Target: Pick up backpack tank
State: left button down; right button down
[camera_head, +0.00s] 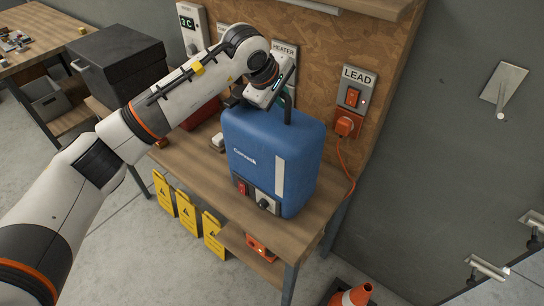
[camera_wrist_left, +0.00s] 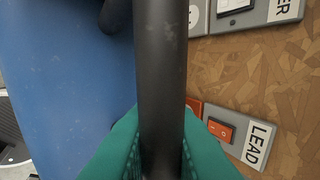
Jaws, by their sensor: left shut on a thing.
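The blue backpack tank (camera_head: 273,160) stands upright on the wooden bench (camera_head: 185,156), with a red switch and a black knob low on its front. A black handle rises from its top. My left gripper (camera_head: 284,96) is above the tank, shut on this handle. In the left wrist view the green fingers (camera_wrist_left: 158,150) close from both sides on the black handle bar (camera_wrist_left: 160,70), with the blue tank body (camera_wrist_left: 60,80) at left. Whether the tank's base touches the bench is hard to tell. My right gripper is not in view.
A chipboard panel behind carries a LEAD switch (camera_head: 355,92) with an orange plug (camera_head: 346,124) and cord, and a HEATER plate (camera_head: 284,50). Yellow signs (camera_head: 188,219) stand by the bench front. A traffic cone (camera_head: 352,295) is on the floor. A black box (camera_head: 118,65) is at left.

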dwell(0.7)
pick_arm(q)
jog(key=shift+r, duration=0.25)
jog(key=shift+w, duration=0.15)
jog(key=shift+r+b, duration=0.3)
notch_tip(320, 180, up, 9)
jog(key=b, duration=0.3)
jog(key=shift+r, duration=0.15)
jog(key=shift+a, duration=0.1)
